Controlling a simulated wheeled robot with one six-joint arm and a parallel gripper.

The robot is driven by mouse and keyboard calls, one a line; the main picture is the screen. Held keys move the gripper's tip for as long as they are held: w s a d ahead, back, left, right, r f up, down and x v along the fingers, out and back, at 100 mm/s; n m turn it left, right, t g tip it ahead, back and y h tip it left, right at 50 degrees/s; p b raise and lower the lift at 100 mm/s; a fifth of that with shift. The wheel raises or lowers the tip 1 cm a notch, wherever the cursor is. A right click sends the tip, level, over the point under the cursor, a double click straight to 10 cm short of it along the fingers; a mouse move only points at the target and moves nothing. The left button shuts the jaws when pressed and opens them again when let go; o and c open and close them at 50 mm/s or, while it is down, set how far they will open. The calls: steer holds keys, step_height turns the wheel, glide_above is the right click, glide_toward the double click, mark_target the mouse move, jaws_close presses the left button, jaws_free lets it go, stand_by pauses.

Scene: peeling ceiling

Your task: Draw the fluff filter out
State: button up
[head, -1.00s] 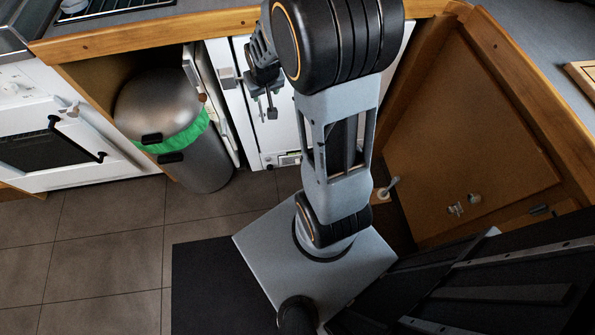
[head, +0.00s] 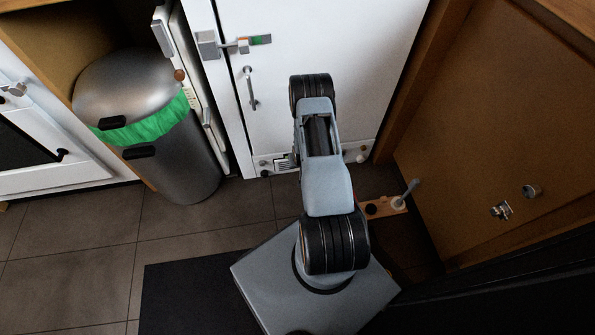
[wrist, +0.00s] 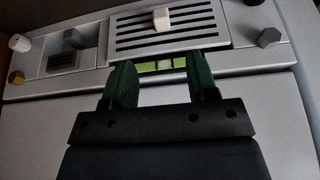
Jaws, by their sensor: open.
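In the wrist view my gripper (wrist: 159,63) is open, its two dark green fingers spread in front of a low panel on the white appliance. Between the fingertips a bright green strip (wrist: 148,67) with a pale square in its middle shows in a slot below the grille. It may be the fluff filter; I cannot tell for certain. The slotted grille (wrist: 190,41) above it carries a white knob (wrist: 161,18). No contact with the fingers is clear. In the head view the white appliance (head: 330,50) stands ahead; my arm hides the gripper and part of the low panel.
The wrist view shows a grey block (wrist: 268,37) right of the grille, and a dark knob (wrist: 75,38) and white knob (wrist: 20,43) left. In the head view a steel bin (head: 185,165) stands left and a wooden cupboard panel (head: 480,140) right.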

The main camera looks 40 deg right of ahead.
steer(key=b+x, duration=0.5)
steer(key=x, duration=0.6)
steer(key=shift+f, duration=0.35)
steer(key=shift+c, duration=0.2)
jaws_close()
